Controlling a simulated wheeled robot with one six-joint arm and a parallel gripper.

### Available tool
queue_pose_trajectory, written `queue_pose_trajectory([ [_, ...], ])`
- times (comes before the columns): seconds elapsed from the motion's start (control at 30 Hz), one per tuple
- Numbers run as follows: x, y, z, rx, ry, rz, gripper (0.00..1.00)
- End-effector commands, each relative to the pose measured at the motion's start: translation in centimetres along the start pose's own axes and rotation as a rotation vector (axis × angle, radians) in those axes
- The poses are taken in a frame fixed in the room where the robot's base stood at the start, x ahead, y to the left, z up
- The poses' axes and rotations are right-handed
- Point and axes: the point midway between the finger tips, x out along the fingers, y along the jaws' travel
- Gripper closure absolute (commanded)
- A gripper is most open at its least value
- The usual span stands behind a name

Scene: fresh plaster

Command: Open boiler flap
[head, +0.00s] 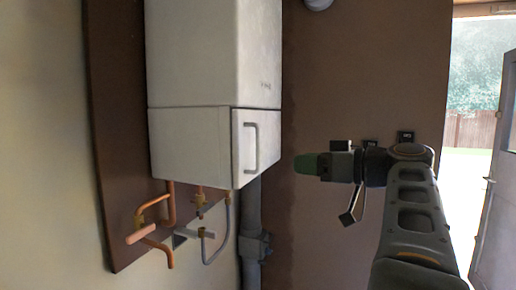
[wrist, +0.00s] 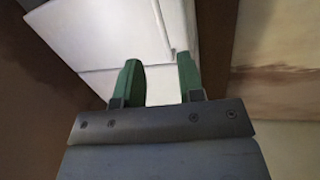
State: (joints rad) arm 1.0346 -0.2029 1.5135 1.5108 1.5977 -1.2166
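The white boiler (head: 214,55) hangs on a brown board on the wall. Its flap (head: 240,165) is the lower front panel and looks shut, flush with the casing. A grey bar handle (head: 251,147) stands upright on the flap. My gripper (head: 305,164) is to the right of the flap, apart from it, with green fingers pointing left toward it. In the wrist view, the two green fingers of my gripper (wrist: 158,60) are spread with nothing held between them. The white boiler (wrist: 95,30) shows beyond them; I cannot clearly make out the handle there.
Copper pipes (head: 171,205) and a grey hose (head: 226,232) hang below the boiler. A thick grey pipe (head: 250,215) runs down beside them. The brown wall (head: 330,80) is behind my arm. An open doorway with a door (head: 496,190) is at the right.

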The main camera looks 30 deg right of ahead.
Motion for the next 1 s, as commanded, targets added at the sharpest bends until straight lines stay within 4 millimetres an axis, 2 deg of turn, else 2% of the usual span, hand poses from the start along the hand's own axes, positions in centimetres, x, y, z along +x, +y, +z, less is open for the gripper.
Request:
queue_pose_trajectory([
  [0.07,-0.9,0.1,-1.4,-0.056,0.039,-0.001,0.65],
  [0.17,-0.7,-0.1,-2.2,-0.091,0.062,-0.005,0.65],
  [0.27,0.7,-0.2,-2.5,-0.099,0.067,-0.008,0.65],
  [0.7,8.9,-0.3,-3.1,-0.095,0.065,-0.008,0.65],
  [1.0,11.7,-0.2,-3.0,-0.094,0.064,-0.004,0.65],
])
